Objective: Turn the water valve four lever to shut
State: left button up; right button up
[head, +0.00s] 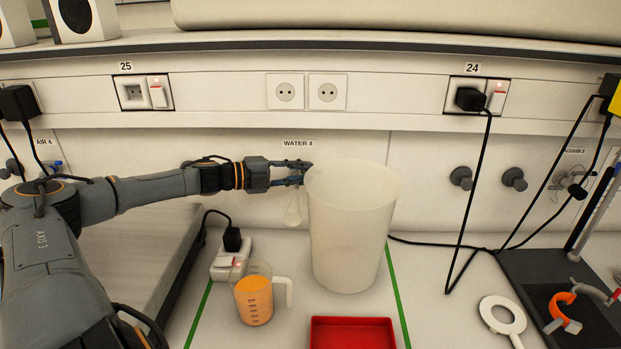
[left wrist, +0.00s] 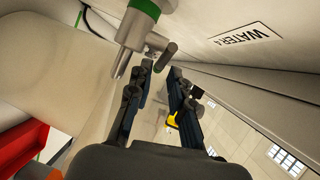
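The "WATER 4" label (head: 298,144) is on the wall panel, and it also shows in the left wrist view (left wrist: 245,38). The water valve (left wrist: 133,42) is a grey metal body with a green band and a narrow spout; in the head view my gripper mostly hides it. Its lever (left wrist: 168,55) looks like a short dark grey rod just beyond my fingertips. My left gripper (head: 303,171) is at the valve under the label. In the left wrist view its fingers (left wrist: 162,70) are apart with nothing held between them; contact with the lever cannot be told. My right gripper is not in view.
A tall whitish container (head: 350,235) stands close right of my left gripper. A measuring jug with orange liquid (head: 254,300), a red tray (head: 352,333) and a power strip (head: 231,260) are below. Black cables (head: 465,205) hang at the right.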

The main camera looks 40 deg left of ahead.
pick_arm(q)
jog(key=shift+p+x, duration=0.65)
jog(key=shift+x, duration=0.75)
jog(key=shift+s, duration=0.1)
grip_shut()
